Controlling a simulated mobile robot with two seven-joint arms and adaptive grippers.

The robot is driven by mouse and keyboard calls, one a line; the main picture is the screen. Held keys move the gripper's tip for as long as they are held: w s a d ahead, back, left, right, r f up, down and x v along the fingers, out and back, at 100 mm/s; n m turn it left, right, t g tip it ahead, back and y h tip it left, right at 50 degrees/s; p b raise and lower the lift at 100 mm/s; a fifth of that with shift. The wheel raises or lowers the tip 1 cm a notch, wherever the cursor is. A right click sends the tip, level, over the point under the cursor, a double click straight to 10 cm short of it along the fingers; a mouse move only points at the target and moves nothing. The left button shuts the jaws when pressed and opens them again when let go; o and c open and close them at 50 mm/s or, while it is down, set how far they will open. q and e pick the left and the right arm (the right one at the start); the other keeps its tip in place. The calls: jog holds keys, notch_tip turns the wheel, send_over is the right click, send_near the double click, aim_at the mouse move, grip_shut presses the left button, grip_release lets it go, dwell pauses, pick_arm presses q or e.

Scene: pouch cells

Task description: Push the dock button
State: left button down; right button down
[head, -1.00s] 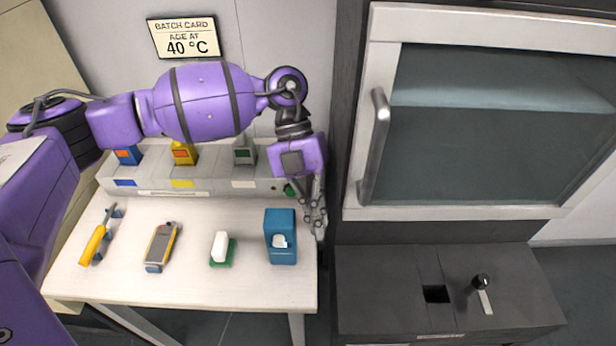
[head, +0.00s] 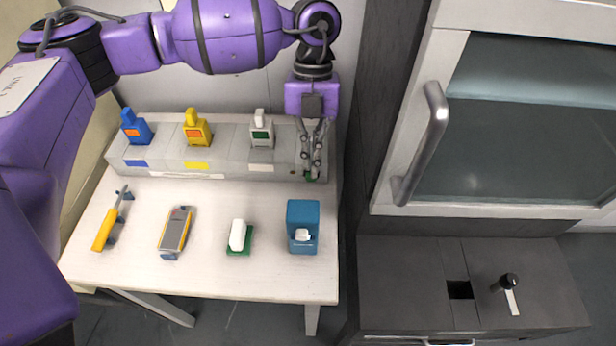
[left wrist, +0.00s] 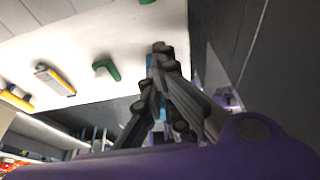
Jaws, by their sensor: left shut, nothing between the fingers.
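The grey dock (head: 222,165) stands along the back of the white table, holding a blue, a yellow and a grey-white device in a row. The green dock button (head: 308,176) is at the right end of the dock's front, mostly hidden behind my fingers. My left gripper (head: 312,174) is shut and empty, pointing down with its fingertips in front of the button. I cannot tell whether they touch it. In the left wrist view the closed fingertips (left wrist: 162,48) show. My right gripper is not in view.
On the table (head: 200,280) lie a yellow-handled tool (head: 106,230), a yellow-grey meter (head: 175,232), a white piece on a green base (head: 239,238) and a blue dispenser (head: 302,228). A dark cabinet with a glass door and handle (head: 425,140) stands close on the right.

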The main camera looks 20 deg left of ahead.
pick_arm(q)
jog(key=shift+d, duration=0.1)
jog(key=x, duration=0.9)
jog(key=shift+s+f+p, duration=0.1)
jog(key=shift+p, duration=0.2)
jog(key=w, duration=0.2)
jog(key=shift+w+a+f, duration=0.35)
jog(key=shift+a+f, duration=0.05)
jog(key=shift+w+a, duration=0.15)
jog(key=shift+w, duration=0.35)
